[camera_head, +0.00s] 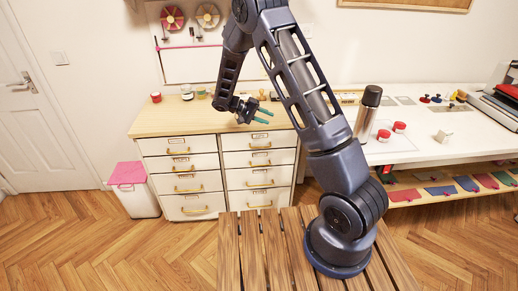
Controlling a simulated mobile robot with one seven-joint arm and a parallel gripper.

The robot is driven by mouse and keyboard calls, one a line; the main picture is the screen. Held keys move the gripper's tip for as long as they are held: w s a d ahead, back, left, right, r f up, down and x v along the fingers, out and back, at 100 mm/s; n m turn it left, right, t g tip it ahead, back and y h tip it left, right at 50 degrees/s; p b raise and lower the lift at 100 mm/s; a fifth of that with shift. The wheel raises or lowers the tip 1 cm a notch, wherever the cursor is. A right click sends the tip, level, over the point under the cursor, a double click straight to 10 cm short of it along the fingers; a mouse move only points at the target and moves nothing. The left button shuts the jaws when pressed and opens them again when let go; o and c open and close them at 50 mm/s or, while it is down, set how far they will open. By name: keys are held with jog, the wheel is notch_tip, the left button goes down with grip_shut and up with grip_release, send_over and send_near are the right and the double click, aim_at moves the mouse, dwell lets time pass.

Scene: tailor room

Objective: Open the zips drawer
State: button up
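A white drawer cabinet (218,176) with a wooden top stands against the wall left of centre. It has two columns of several drawers, each with a brass handle and a small label. All drawers look shut. The labels are too small to read, so I cannot tell which one is the zips drawer. My gripper (268,117) is in front of the upper part of the right column, near the cabinet top's front edge. Its two teal fingers are apart, with nothing between them. It appears clear of the handles, such as the top right handle (260,147).
A pink-topped white bin (133,188) stands left of the cabinet. A white worktable (430,135) with a dark flask (367,112) and red-lidded jars is on the right. The wooden floor before the left column is clear.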

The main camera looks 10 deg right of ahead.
jog(key=w+a+f+n+t+h, duration=0.15)
jog(key=a+f+t, duration=0.35)
jog(key=f, duration=0.6)
jog(key=w+a+f+n+t+h, duration=0.1)
jog(key=a+f+t+h, duration=0.2)
jog(key=a+f, duration=0.65)
jog(key=shift+n, duration=0.25)
jog(key=x, duration=0.4)
jog(key=s+f+x, duration=0.1)
jog(key=x, duration=0.3)
jog(key=f+x, duration=0.1)
jog(key=x, duration=0.3)
jog(key=shift+d+f, duration=0.25)
jog(key=shift+d, duration=0.4)
grip_shut()
